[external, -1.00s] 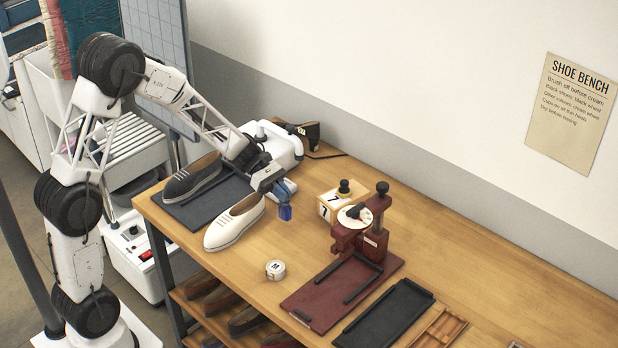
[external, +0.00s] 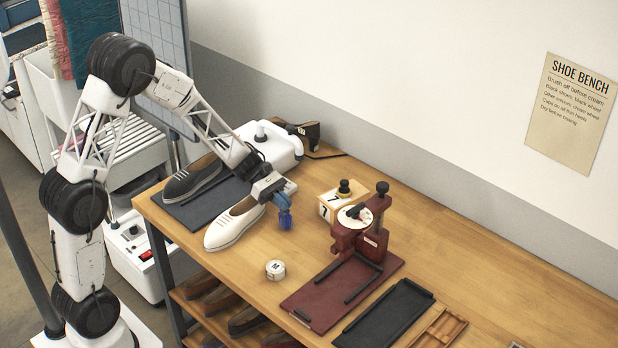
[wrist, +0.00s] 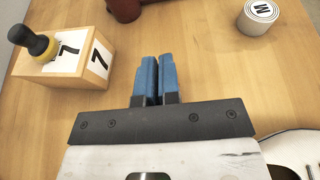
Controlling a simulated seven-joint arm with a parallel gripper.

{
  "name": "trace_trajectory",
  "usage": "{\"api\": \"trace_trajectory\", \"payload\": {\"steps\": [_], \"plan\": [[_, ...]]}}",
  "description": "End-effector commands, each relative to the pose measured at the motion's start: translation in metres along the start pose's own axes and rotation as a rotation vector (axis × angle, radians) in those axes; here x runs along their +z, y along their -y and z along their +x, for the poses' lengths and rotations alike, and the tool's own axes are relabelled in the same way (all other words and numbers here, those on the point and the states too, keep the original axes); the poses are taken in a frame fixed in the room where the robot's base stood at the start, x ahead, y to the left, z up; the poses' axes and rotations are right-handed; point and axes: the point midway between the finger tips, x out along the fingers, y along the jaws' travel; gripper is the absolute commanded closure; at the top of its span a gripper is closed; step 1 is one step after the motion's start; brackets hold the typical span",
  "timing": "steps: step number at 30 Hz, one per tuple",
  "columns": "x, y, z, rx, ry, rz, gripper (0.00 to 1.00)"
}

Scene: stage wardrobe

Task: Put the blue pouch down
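My gripper (external: 284,220) points down over the bench, just right of the toe-out white shoe. In the wrist view its two blue fingers (wrist: 157,78) are close together with a narrow dark blue strip between them. The blue pouch (external: 288,222) appears as a small darker blue patch at the fingertips, mostly hidden by the fingers, which are of a similar blue. I cannot tell whether its lower end touches the bench top (external: 255,262).
The white shoe (external: 233,226) is close to the left of my gripper. A numbered wooden block (external: 326,208) with a knob and a dark red press (external: 372,240) stand to the right. A white round tape (external: 275,270) lies in front. Bare wood lies between them.

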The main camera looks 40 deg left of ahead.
Motion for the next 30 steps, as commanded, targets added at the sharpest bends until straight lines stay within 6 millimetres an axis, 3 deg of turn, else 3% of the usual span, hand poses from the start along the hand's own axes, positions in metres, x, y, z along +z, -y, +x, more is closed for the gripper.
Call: {"api": "trace_trajectory", "payload": {"steps": [3, 6, 9, 21, 30], "plan": [[-0.003, 0.0, 0.001, 0.0, 0.0, -0.001, 1.0], [-0.002, 0.0, 0.001, 0.0, 0.0, 0.0, 0.81], [-0.002, 0.0, 0.001, 0.0, 0.0, 0.0, 0.71], [0.001, 0.0, -0.001, 0.0, 0.0, 0.001, 0.71], [0.001, 0.0, -0.023, 0.002, 0.0, 0.001, 0.71]]}}
